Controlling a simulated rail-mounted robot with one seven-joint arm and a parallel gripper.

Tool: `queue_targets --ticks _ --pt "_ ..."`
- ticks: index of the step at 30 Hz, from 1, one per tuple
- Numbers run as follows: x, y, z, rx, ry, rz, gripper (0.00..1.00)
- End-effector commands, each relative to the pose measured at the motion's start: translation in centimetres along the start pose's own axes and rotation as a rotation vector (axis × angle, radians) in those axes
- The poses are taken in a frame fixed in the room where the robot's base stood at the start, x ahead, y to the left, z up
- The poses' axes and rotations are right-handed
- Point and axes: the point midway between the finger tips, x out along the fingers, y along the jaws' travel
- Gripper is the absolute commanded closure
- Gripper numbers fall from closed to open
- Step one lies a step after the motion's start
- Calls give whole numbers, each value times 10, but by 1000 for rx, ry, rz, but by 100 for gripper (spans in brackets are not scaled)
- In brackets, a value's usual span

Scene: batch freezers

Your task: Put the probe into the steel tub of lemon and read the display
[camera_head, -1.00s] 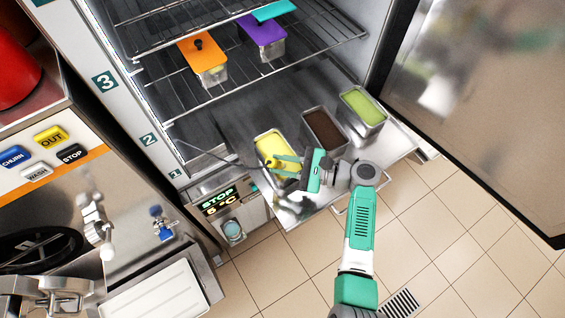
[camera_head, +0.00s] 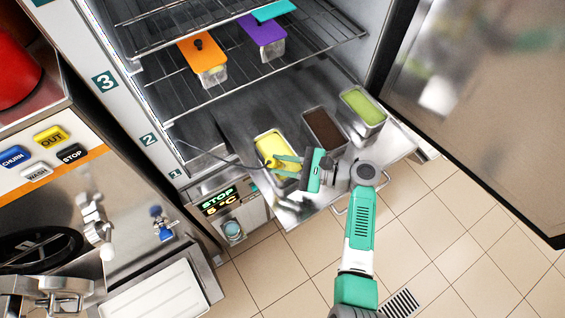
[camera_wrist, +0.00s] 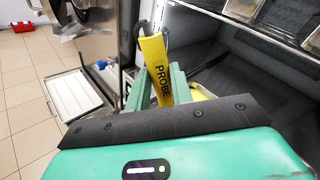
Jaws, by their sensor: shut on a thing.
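My gripper (camera_head: 279,164) is shut on the yellow probe handle, seen at the steel tub of lemon (camera_head: 273,140). In the wrist view the probe (camera_wrist: 155,67), marked PROBE, stands between my green fingers (camera_wrist: 160,88), slightly tilted. A dark cable runs from it to the freezer's left side. The tub holds pale yellow lemon and stands at the left of a row of tubs. The probe's tip is hidden, so I cannot tell how deep it is. The display (camera_head: 218,201) reads STOP above a small temperature in °C; its digit looks like 5 or 6.
A chocolate-brown tub (camera_head: 325,130) and a green tub (camera_head: 362,106) stand to the right on the pulled-out shelf (camera_head: 300,208). Orange-lidded (camera_head: 200,47) and purple-lidded (camera_head: 262,29) tubs sit on the rack above. The open freezer door (camera_head: 480,100) is at right. Floor is clear in front.

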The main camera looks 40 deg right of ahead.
Motion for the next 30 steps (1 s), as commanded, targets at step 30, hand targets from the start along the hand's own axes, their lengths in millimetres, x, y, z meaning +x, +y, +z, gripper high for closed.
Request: queue_targets --ticks 30 --pt "-8 -30 64 -1 0 0 100"
